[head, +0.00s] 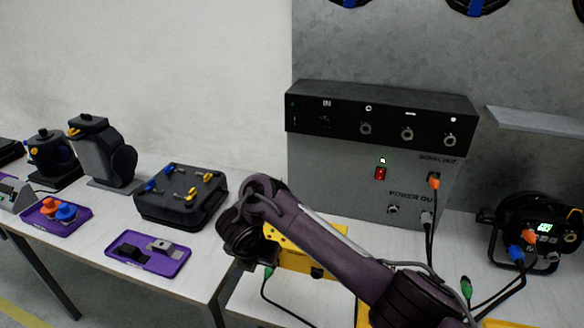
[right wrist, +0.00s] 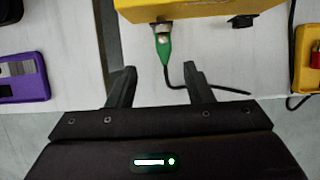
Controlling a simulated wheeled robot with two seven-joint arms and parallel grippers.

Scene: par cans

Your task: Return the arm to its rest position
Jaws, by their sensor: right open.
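My right arm (head: 330,245) comes in from the lower right of the head view and reaches to the middle, over the front of the table. Its gripper points down and its fingers are hidden there. In the right wrist view the right gripper (right wrist: 158,82) is open, with nothing between its two dark fingers. A green connector (right wrist: 163,48) at the yellow box (right wrist: 195,8) lies just beyond the fingertips, apart from them. Its black cable runs past the right finger. My left gripper is not in view.
A grey panel with a black unit (head: 380,115) stands behind the arm. A purple tray (head: 148,255) and a dark case (head: 180,195) with blue and yellow plugs lie left of it. A round lamp (head: 540,235) stands at the right. Loose cables hang near the forearm.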

